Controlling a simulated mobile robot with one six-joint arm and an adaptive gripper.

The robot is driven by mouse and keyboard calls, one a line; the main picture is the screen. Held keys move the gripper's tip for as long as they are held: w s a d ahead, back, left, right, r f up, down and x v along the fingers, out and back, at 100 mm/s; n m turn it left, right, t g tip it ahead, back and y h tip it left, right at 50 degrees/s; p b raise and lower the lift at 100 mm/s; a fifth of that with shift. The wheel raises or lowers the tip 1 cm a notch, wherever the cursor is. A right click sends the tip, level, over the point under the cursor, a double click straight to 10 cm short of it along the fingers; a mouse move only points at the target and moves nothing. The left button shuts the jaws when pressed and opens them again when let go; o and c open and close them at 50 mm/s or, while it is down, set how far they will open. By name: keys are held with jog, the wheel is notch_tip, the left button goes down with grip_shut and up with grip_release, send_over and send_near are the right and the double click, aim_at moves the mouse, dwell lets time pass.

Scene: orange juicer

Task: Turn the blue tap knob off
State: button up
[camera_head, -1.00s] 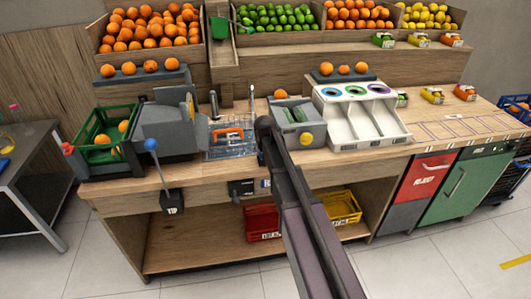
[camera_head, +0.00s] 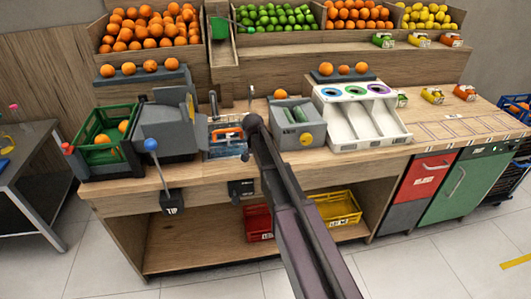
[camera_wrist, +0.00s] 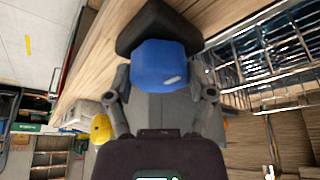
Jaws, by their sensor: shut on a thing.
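The blue knob (camera_wrist: 163,66) is close in the wrist view, just in front of the grey body of my gripper (camera_wrist: 162,82). A small pale mark shows on the knob's lower right face. In the head view my arm's dark end is over the counter between the sink (camera_head: 225,152) and the grey machine with the yellow dial (camera_head: 294,124). My arm hides the knob and the jaws there. I cannot tell how far the knob is turned.
The wooden counter (camera_head: 200,180) has a front edge below my arm. A lever with a blue ball (camera_head: 151,145) stands left of the sink. A green crate (camera_head: 76,150) is at the left end and a white sorting tray (camera_head: 355,147) at right. Red and yellow bins are underneath.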

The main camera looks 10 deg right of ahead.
jog(key=shift+s, duration=0.1)
jog(key=o, duration=1.1)
jog(key=shift+n, duration=0.3)
